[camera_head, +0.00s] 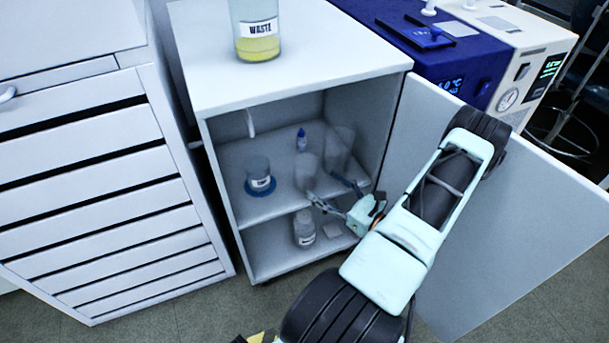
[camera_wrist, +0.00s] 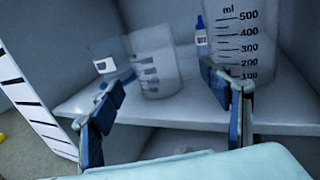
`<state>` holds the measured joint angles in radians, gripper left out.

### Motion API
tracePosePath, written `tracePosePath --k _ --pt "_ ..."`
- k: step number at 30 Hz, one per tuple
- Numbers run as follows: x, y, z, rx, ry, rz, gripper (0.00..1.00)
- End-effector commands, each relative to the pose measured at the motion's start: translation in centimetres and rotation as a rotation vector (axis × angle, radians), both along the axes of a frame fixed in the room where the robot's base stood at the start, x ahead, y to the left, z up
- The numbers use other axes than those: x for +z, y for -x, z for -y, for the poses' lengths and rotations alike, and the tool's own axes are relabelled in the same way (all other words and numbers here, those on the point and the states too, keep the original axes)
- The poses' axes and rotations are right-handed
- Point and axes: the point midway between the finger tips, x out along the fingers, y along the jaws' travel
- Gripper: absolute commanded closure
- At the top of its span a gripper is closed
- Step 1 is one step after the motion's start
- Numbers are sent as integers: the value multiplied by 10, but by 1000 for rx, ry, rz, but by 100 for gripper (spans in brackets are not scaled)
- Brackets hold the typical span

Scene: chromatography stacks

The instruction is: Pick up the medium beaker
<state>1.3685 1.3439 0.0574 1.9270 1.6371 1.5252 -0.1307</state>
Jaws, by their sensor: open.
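The medium beaker (camera_head: 307,165), clear with dark graduation marks, stands on the cabinet's middle shelf (camera_head: 285,202). In the wrist view the beaker (camera_wrist: 156,62) shows between and beyond my fingertips, slightly tilted in the picture. My gripper (camera_head: 328,188) is open at the front of the shelf, with the beaker just ahead of it. In the wrist view my gripper (camera_wrist: 168,78) has one finger on each side of the beaker's lower part. I cannot tell whether either finger touches it. Nothing is held.
A larger beaker (camera_head: 342,142) marked to 500 ml stands close to the right finger. A small blue-capped bottle (camera_head: 301,140) is behind. A labelled container with a blue base (camera_head: 259,178) stands left. A bottle (camera_head: 304,228) is below. The open door (camera_head: 500,200) is right.

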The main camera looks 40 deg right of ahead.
Motion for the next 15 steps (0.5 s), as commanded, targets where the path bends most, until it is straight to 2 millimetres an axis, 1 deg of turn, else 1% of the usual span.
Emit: tracePosePath --k 1,3,8,15 --pt "-1 -8 -1 2 1 1 29" --pt "-1 -15 -3 2 1 -1 29" --pt "0 -26 -6 2 1 -1 29" --pt "4 -59 -16 5 3 -1 29"
